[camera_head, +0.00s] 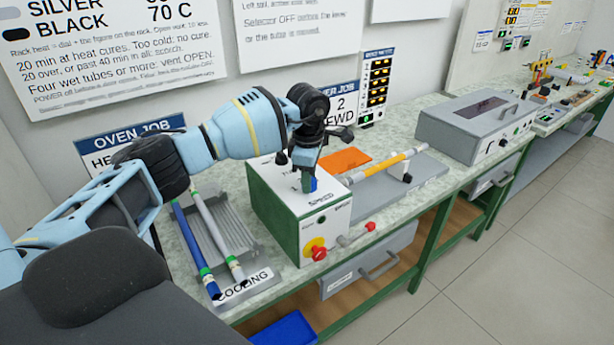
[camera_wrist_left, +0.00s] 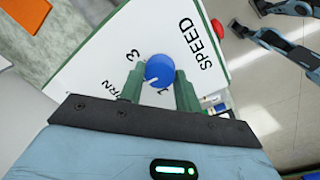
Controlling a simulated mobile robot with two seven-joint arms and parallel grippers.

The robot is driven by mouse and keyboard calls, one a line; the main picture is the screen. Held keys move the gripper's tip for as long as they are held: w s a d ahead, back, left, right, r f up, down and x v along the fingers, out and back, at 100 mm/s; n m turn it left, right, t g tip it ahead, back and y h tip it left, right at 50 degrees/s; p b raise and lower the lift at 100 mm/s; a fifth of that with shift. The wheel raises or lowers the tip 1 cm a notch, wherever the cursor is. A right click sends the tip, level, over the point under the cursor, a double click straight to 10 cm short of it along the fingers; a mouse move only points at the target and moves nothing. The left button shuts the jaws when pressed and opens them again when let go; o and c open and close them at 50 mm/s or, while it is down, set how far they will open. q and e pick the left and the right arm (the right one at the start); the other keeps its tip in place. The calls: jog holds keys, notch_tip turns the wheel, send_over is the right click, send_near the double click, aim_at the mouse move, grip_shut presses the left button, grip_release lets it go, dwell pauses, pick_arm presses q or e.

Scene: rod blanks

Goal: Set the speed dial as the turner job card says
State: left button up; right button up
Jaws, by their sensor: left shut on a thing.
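The speed dial is a small blue knob (camera_wrist_left: 159,71) with a white pointer mark, on the white top of the turner box (camera_head: 328,220). My left gripper (camera_head: 309,180) reaches down from above, its green fingers (camera_wrist_left: 160,88) closed on the knob's sides. In the left wrist view the pointer mark faces the gripper side. "SPEED" and a 3 are readable beside the knob; the fingers partly cover the other marks, so the exact setting is unclear. The turner job card (camera_head: 343,107) is partly hidden by my arm; it shows a 2 and letters like "FWD". My right gripper is not seen.
A red-and-yellow knob (camera_head: 315,249) and a red-tipped lever (camera_head: 369,227) are on the turner's front. A cooling rack (camera_head: 240,239) with rods stands left. A yellow-and-white rod (camera_head: 385,164) lies right, near an orange sheet (camera_head: 344,159). A grey oven (camera_head: 480,125) stands farther right.

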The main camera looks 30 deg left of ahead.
pick_arm(q)
jog(key=shift+n, duration=0.3)
jog(key=o, duration=1)
jog(key=shift+s+d+r, duration=0.1)
jog(key=shift+r, duration=1.85)
jog(key=shift+s+r, duration=0.1)
jog(key=shift+r, duration=1.85)
